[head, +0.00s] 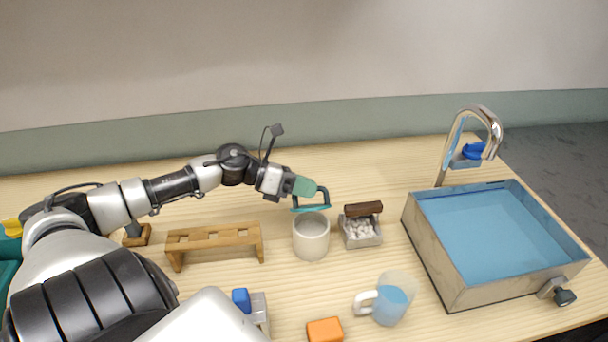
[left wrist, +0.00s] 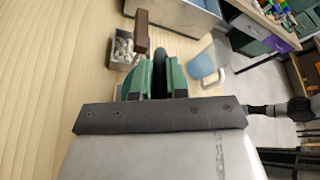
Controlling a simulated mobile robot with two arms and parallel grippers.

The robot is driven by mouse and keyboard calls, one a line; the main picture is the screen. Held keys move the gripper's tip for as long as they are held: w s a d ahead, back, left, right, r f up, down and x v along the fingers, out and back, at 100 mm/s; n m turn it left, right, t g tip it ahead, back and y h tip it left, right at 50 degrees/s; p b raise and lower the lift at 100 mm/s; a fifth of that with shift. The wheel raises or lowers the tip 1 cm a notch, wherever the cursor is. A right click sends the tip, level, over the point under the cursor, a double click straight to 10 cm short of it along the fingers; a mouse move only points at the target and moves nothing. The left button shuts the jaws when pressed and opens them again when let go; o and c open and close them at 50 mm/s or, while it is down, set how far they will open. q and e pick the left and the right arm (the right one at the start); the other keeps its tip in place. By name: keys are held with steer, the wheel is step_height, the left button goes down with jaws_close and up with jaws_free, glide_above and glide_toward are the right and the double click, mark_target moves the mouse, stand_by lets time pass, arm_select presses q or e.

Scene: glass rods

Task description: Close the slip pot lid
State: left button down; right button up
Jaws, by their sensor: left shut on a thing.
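The slip pot (head: 311,240) is a pale grey cylinder standing upright on the table, its round mouth uncovered in the head view. My left gripper (head: 309,191) is above the pot's back rim, its green fingers reaching in from the left. It is shut on a teal and dark piece (head: 310,208), seemingly the lid or its handle, just over the rim. In the left wrist view the green fingers (left wrist: 160,78) close around a dark rounded part (left wrist: 160,68). The fingers hide most of it. I cannot tell whether the piece touches the pot. My right gripper is not in view.
A box of white pebbles (head: 360,231) with a brown block stands right of the pot. A wooden rack (head: 214,238) is to the left. A mug of blue liquid (head: 390,300) and an orange block (head: 325,330) are in front. A water-filled sink (head: 429,262) is at the right.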

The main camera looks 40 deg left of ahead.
arm_select(q)
steer(key=shift+s+d+f+m+t+y+p, duration=0.2)
steer(key=shift+s+d+f+m+y+p, duration=0.1)
steer(key=shift+s+d+m+y, duration=0.25)
steer(key=shift+s+d+f+m+t+y+p, duration=0.2)
steer(key=shift+s+d+f+m+y+p, duration=0.1)
steer(key=shift+d+m, duration=0.3)
steer(key=shift+s+d+f+m+t+y, duration=0.3)
steer(key=shift+f+m, duration=0.2)
steer(key=shift+m, duration=0.15)
steer(key=shift+s+d+f+m+t+y, duration=0.2)
steer(key=shift+s+d+f+m+y, duration=0.1)
steer(key=shift+f+m, duration=0.25)
steer(key=shift+s+d+f+p, duration=0.15)
steer(key=shift+f+p, duration=0.15)
steer(key=shift+f, duration=0.15)
steer(key=c, duration=1.1)
jaws_free()
steer(key=shift+c, duration=0.2)
steer(key=shift+s, duration=0.1)
steer(key=v, duration=1)
steer(key=shift+s+a+r+b, duration=0.2)
steer(key=shift+a+b, duration=0.05)
steer(key=shift+b, duration=0.05)
